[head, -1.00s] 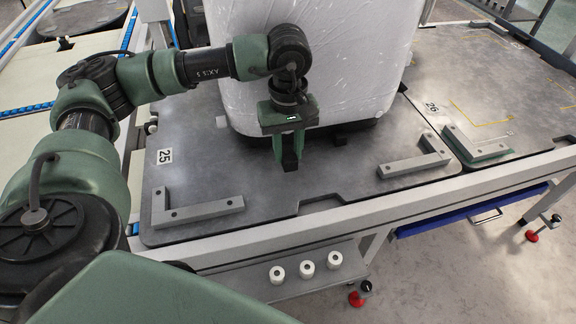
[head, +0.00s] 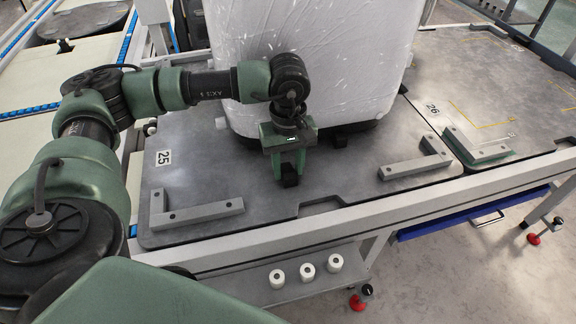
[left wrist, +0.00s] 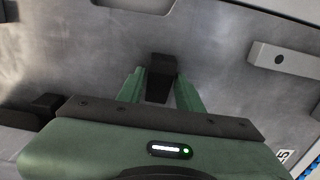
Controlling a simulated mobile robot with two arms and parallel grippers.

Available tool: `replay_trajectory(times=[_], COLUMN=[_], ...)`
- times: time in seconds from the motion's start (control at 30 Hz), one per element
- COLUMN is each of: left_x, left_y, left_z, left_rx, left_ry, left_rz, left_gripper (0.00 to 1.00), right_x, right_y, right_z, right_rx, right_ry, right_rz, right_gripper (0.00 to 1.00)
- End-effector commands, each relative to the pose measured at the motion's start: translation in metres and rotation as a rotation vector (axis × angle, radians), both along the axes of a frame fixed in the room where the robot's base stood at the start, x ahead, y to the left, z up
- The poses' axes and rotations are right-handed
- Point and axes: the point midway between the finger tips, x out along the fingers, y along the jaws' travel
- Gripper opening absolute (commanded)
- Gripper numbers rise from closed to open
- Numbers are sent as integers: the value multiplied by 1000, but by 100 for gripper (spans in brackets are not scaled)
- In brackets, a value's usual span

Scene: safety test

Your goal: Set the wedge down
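The wedge (head: 289,178) is a small black block on the grey table plate (head: 225,180), in front of the white wrapped load. My left gripper (head: 288,168) points down at it, with its green fingers spread apart. In the left wrist view the wedge (left wrist: 161,66) shows between and beyond the two fingertips of the left gripper (left wrist: 161,85). The fingers appear clear of its sides. Its underside is hidden, but it appears to rest on the plate. My right gripper is not in view.
The white wrapped load (head: 310,70) stands on a dark base right behind the gripper. Grey corner brackets (head: 195,213) and (head: 415,163) sit near the plate's front edge. White rollers (head: 307,271) stand on a lower shelf.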

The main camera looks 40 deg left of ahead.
Motion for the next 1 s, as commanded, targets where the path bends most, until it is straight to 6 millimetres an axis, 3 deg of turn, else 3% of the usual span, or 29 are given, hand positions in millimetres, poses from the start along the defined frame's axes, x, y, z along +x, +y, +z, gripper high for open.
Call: replay_trajectory(times=[0.47, 1.0], left_x=[0, 1], left_y=[0, 0], left_z=[4, 108], left_rx=[0, -1], left_ry=[0, -2], left_rz=[0, 0], left_gripper=[50, 50], right_x=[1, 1], right_y=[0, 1], right_z=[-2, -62], right_rx=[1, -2], right_ry=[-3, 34], right_rz=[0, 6], right_gripper=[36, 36])
